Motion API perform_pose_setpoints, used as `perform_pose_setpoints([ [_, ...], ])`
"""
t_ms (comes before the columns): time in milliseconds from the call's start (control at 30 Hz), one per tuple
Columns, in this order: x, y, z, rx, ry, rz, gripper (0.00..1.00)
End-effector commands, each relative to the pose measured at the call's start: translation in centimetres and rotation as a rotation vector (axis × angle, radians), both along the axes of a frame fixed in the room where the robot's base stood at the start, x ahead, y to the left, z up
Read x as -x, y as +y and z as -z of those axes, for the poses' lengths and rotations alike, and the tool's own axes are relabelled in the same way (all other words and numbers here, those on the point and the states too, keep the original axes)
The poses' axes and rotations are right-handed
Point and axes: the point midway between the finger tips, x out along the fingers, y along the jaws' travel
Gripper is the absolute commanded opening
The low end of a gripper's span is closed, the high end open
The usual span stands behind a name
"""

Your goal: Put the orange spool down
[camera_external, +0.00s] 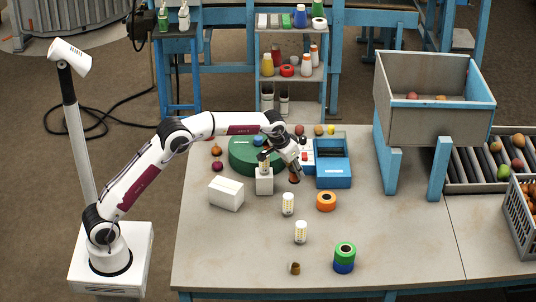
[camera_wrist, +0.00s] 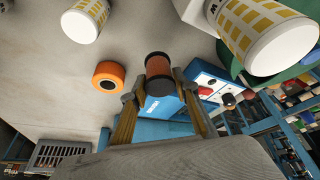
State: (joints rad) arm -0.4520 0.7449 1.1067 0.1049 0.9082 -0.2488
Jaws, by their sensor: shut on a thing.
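My gripper (camera_external: 292,177) is shut on a spool with rust-orange winding and dark ends, and holds it above the table (camera_external: 220,255). In the wrist view the orange spool (camera_wrist: 159,74) sits between the two fingertips (camera_wrist: 157,86). In the external view the spool (camera_external: 295,179) is small and partly hidden by the fingers. Its exact height above the table is hard to tell. A separate bright orange ring-shaped roll (camera_external: 326,201) lies on the table to the right of the gripper; it also shows in the wrist view (camera_wrist: 109,75).
White-and-yellow containers (camera_external: 288,204) (camera_external: 300,232) stand near the gripper. A blue box (camera_external: 333,174), green round base (camera_external: 243,153) and white box (camera_external: 226,193) lie around it. Green and blue rolls (camera_external: 344,257) are stacked in front, beside a small brown item (camera_external: 294,268). The front left table is clear.

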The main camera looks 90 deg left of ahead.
Motion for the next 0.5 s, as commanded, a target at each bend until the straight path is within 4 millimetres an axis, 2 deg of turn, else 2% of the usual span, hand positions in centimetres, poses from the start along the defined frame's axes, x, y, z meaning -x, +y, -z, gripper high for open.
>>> perform_pose_setpoints([
  [200,-1.2,1.0,0.9,0.000,0.000,0.000,0.07],
  [500,-1.5,1.2,1.1,0.000,0.000,0.000,0.07],
])
